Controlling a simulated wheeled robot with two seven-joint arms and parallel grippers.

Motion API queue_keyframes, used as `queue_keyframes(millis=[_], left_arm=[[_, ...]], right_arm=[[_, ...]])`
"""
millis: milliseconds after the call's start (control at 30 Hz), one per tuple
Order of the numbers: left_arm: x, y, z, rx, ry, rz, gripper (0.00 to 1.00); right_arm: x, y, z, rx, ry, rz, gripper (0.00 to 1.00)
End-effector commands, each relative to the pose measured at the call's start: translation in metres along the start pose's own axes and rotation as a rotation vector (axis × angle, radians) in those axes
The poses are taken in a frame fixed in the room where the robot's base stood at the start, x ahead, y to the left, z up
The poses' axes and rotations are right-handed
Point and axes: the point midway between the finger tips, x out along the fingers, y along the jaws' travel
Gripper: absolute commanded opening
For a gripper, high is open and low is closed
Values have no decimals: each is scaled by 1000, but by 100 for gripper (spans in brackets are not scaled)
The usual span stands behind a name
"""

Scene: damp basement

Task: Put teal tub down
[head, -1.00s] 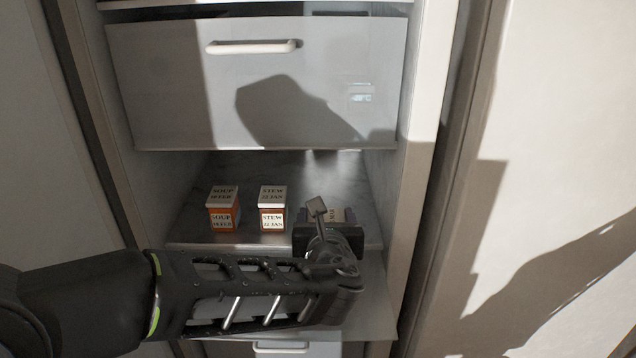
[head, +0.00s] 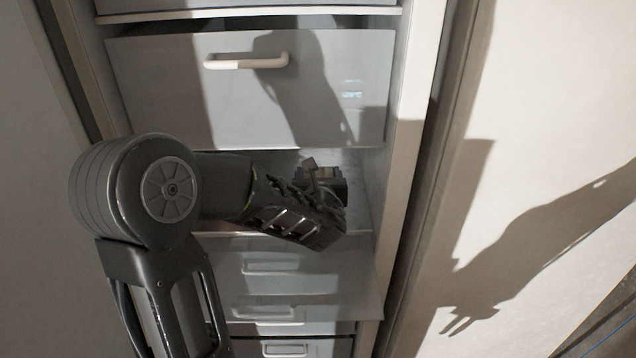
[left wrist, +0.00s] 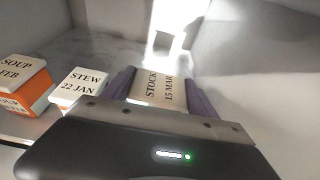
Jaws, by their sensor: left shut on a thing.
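My left gripper (head: 322,182) reaches into an open compartment under a white-fronted drawer. In the left wrist view its two purple-padded fingers (left wrist: 162,92) are shut on a tub labelled STOCK 15 MAR (left wrist: 155,84). Only the tub's pale labelled top shows; its sides are hidden by the fingers and gripper body, so I cannot see any teal. I cannot tell whether its base touches the shelf (left wrist: 100,47). My right gripper is not in view.
The compartment's right wall (left wrist: 245,60) is close. The drawer front (head: 170,95) overhangs above.

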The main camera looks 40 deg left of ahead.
Motion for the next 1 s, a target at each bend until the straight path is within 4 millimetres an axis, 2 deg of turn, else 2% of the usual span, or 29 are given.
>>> queue_keyframes(millis=[133,300,400,767,800,1000], left_arm=[[9,0,5,1,-2,2,3],[16,0,-23,4,2,0,3],[18,0,-30,1,-1,0,3],[19,0,-33,0,-3,0,3],[18,0,-32,0,-1,0,71],[18,0,-32,1,0,0,88]], right_arm=[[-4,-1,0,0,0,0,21],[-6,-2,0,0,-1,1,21],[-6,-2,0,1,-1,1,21],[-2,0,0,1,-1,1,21],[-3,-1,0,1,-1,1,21],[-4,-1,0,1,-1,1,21]])
